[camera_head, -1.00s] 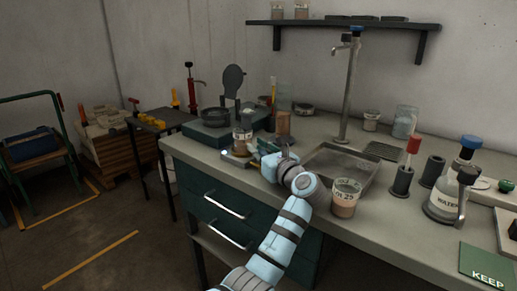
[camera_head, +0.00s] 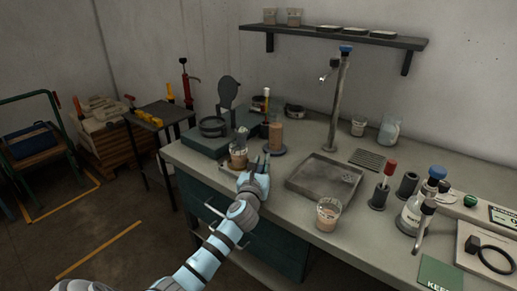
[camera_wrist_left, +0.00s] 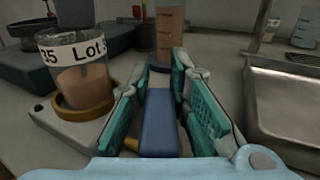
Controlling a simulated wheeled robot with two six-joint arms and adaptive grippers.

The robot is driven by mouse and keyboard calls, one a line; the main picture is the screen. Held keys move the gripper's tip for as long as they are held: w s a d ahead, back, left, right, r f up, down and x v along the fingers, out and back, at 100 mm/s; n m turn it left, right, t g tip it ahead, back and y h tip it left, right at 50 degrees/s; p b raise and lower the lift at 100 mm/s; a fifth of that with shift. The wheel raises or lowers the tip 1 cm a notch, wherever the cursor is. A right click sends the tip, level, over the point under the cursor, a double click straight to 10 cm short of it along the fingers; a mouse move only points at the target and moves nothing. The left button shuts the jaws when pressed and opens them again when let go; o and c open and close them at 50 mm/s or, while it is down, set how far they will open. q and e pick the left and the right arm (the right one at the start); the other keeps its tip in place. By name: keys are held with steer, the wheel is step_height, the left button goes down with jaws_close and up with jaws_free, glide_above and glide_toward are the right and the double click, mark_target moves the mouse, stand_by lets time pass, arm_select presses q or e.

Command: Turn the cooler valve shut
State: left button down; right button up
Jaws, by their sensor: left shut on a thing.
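My left gripper (camera_head: 259,163) reaches over the bench's front edge, beside a small cup stand. In the left wrist view its teal-padded fingers (camera_wrist_left: 166,100) are closed around a dark blue bar (camera_wrist_left: 160,132), which looks like the cooler valve's lever. The bar lies lengthwise between the pads; its mounting is hidden. Left of it, a cup marked "Lot" (camera_wrist_left: 78,75) sits in a brass ring (camera_wrist_left: 78,112) on a pale base (camera_wrist_left: 60,133). That cup also shows in the head view (camera_head: 239,155). My right gripper is in neither view.
A tall cylinder of brown liquid (camera_head: 275,135) stands just behind my left gripper. A sink tray (camera_head: 305,181) lies to the right, with a tap (camera_head: 338,100) behind it. A loose cup (camera_head: 328,214) stands near the front edge. A dark pan (camera_head: 212,126) stands at the left.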

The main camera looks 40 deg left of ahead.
arm_select(q)
steer(key=m+h+p, duration=0.1)
steer(key=m+t+h+p, duration=0.1)
steer(key=h+p, duration=0.1)
steer(key=m+h+p, duration=0.1)
steer(key=shift+w+d+r+t+h, duration=0.15)
steer(key=shift+d+r+t+h, duration=0.1)
steer(key=shift+d+t+h, duration=0.1)
steer(key=shift+d+f+m+h+p, duration=0.15)
steer(key=shift+m+h+p, duration=0.25)
steer(key=shift+h, duration=0.25)
steer(key=shift+d+m+h+p, duration=0.15)
steer(key=shift+m+h+p, duration=0.15)
steer(key=shift+m+h, duration=0.25)
steer(key=shift+h, duration=0.35)
steer(key=c, duration=1.5)
jaws_free()
steer(key=shift+d+f, duration=0.1)
